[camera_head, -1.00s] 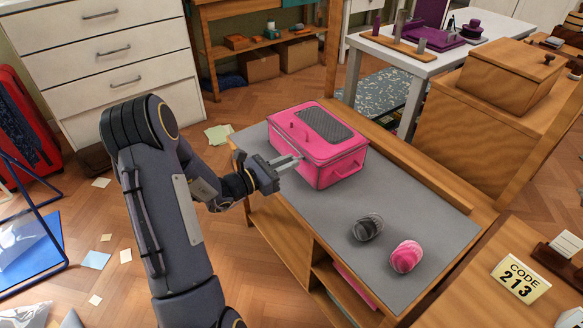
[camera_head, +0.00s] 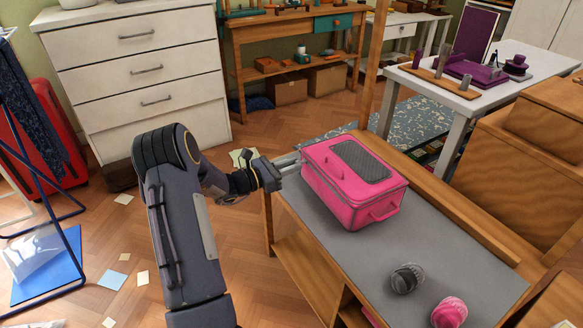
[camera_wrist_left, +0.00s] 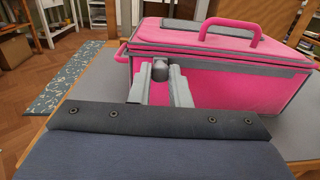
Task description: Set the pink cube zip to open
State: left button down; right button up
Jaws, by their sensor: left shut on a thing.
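The pink cube (camera_head: 345,208) is a pink box-shaped bag with grey piping and a dark mesh panel (camera_head: 361,159) on top. It stands upright on the grey worktop and its lid looks down. My left gripper (camera_head: 298,160) is at the bag's left side, near its far-left corner. In the left wrist view its fingers (camera_wrist_left: 160,80) are closed around a small grey rounded piece (camera_wrist_left: 160,70), seemingly the zip pull, against the bag (camera_wrist_left: 225,88) at the grey seam. The fingers hide part of the seam. My right gripper is not in view.
The worktop (camera_head: 340,255) also carries a dark rolled item (camera_head: 407,278) and a pink rolled item (camera_head: 449,313) near its front. A wooden ledge (camera_head: 455,214) runs along the right edge. Bare grey surface lies between the bag and the rolled items.

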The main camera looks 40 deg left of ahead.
pick_arm(q)
jog(key=c, duration=1.3)
grip_release()
jog(key=p+v, duration=0.1)
jog(key=v, duration=0.7)
jog(key=shift+w, duration=0.1)
